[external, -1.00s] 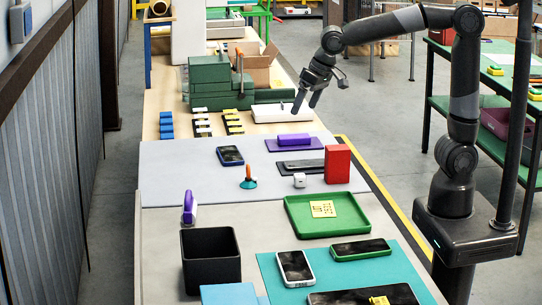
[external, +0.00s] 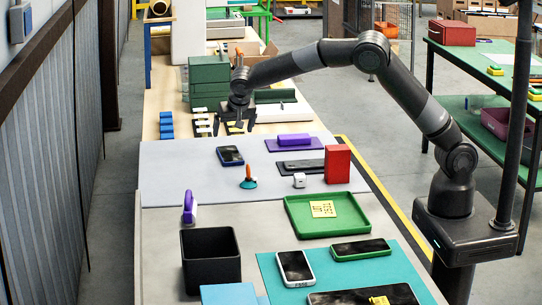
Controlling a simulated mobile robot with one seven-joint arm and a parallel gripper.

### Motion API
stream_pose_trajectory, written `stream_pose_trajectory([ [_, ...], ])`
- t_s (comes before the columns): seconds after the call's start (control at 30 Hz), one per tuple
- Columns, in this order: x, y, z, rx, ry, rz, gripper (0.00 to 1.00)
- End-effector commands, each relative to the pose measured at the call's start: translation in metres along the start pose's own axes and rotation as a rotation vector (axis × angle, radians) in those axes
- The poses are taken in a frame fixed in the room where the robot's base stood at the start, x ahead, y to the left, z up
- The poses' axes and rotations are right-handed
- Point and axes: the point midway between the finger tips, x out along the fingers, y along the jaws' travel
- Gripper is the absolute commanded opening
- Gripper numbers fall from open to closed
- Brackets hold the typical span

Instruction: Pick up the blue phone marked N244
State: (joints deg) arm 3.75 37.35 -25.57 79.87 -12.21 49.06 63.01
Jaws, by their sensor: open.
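A phone with a blue edge and dark screen (external: 230,155) lies flat on the grey mat, left of its middle. No marking N244 is legible on it at this size. My gripper (external: 233,130) points down with its fingers apart and nothing between them. It appears just beyond the blue phone in the picture, near the far edge of the mat; its exact height cannot be told. The phone is fully visible.
An orange-tipped teal item (external: 248,178) stands near the phone. A purple block (external: 293,141), a dark phone (external: 300,166) and a red box (external: 338,164) lie to the right. Green boxes (external: 209,80) stand behind. A black bin (external: 210,258) and green tray (external: 328,216) are nearer.

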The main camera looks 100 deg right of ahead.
Motion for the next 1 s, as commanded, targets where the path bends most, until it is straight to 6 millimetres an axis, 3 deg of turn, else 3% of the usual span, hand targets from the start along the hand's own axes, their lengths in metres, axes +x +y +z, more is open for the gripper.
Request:
stream_pose_trajectory([
  [0.4,0.053,0.001,0.0,0.003,0.002,0.004,0.93],
  [0.63,0.07,0.003,0.001,0.002,0.001,0.004,0.93],
  [0.83,0.101,0.007,0.003,0.002,0.001,0.004,0.93],
  [1.0,0.109,0.006,0.003,0.002,0.002,0.001,0.93],
])
